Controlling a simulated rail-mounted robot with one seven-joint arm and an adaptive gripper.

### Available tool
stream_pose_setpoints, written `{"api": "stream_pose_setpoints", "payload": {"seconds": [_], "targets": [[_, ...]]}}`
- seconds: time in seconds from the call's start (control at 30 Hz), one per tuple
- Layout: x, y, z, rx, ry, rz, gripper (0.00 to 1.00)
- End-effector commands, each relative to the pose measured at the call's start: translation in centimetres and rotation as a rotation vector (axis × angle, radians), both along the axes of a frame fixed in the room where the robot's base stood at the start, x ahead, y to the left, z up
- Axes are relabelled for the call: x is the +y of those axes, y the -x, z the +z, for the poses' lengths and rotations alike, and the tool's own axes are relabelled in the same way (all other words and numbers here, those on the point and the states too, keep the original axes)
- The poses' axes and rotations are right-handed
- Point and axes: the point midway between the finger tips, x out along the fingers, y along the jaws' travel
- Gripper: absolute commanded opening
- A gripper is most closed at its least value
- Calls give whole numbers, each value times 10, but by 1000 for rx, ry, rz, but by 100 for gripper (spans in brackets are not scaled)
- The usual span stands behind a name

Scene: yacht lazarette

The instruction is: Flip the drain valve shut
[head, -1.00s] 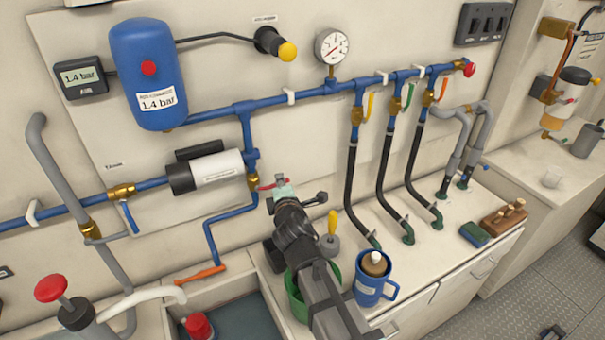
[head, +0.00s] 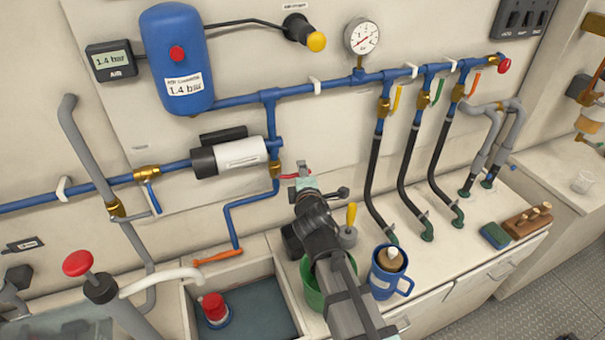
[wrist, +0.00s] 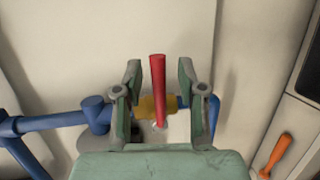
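The drain valve is a brass body (head: 275,170) on the blue pipe below the white cylinder, with a red lever (head: 294,176). The lever sticks out from the wall toward my gripper (head: 303,180). In the wrist view the red lever (wrist: 158,85) stands between the two green fingers of my gripper (wrist: 159,72), with a gap on each side. The fingers are open and do not appear to touch it. The brass body (wrist: 148,106) shows behind the fingers, partly hidden by them. In the head view, the fingers partly cover the lever's end.
A blue pipe (head: 230,220) drops from the valve to an orange piece (head: 217,257) above a sink (head: 255,310). A green bucket (head: 311,290), yellow-handled tool (head: 351,215) and blue mug (head: 385,283) stand near my arm. Black hoses (head: 373,180) hang at right.

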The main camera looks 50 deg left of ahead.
Motion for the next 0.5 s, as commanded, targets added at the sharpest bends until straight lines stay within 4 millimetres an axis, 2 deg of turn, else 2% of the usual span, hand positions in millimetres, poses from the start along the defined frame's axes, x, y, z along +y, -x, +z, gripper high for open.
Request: {"api": "stream_pose_setpoints", "payload": {"seconds": [0.17, 0.5], "targets": [[-12, 9, 3, 0, 0, 1, 40], [-52, 38, 12, 0, 0, 0, 40]]}}
